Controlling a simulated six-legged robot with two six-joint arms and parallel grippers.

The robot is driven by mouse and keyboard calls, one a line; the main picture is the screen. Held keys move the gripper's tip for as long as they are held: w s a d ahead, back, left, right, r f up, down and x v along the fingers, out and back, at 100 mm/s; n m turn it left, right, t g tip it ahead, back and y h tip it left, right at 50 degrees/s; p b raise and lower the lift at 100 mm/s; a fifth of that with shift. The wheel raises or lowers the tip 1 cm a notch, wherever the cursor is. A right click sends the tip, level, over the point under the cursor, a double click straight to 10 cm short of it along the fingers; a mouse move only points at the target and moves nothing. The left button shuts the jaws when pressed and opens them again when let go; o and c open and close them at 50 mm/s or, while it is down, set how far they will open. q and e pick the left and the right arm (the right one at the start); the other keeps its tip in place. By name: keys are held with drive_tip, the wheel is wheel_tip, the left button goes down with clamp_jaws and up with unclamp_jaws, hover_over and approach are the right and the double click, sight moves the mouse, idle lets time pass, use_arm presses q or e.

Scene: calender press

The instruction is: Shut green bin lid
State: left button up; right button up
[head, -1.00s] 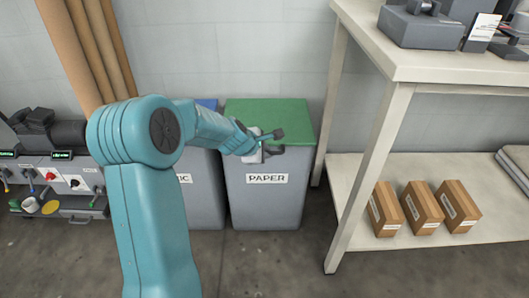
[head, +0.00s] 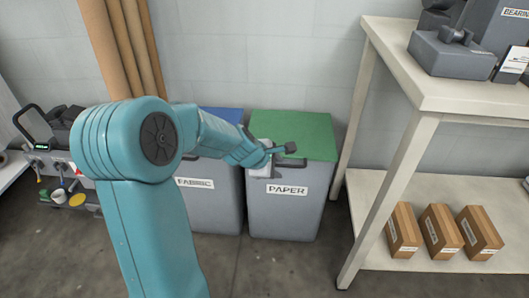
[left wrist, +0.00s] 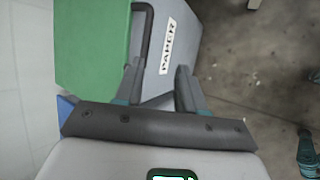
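The green lid (head: 308,133) lies flat over the top of the grey paper bin (head: 284,212) in the head view and looks shut. In the left wrist view the lid (left wrist: 90,45) fills the upper left, with a dark handle loop (left wrist: 145,22) at its edge beside the bin's PAPER label (left wrist: 167,46). My left gripper (head: 279,150) is over the lid's front edge. In the left wrist view my left gripper (left wrist: 159,70) has its fingers apart, with nothing between them. I cannot tell whether a finger touches the lid. My right gripper is not in view.
A fabric bin (head: 217,201) with a blue lid stands directly left of the paper bin. A pale workbench (head: 430,85) stands at the right, with several boxes on its lower shelf (head: 365,200). Brown rolls (head: 105,50) lean at the wall. The floor in front of the bins is clear.

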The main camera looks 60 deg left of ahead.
use_arm(q)
drive_tip(key=p+v, duration=0.2)
drive_tip(key=v, duration=0.6)
drive_tip(key=shift+a, duration=0.1)
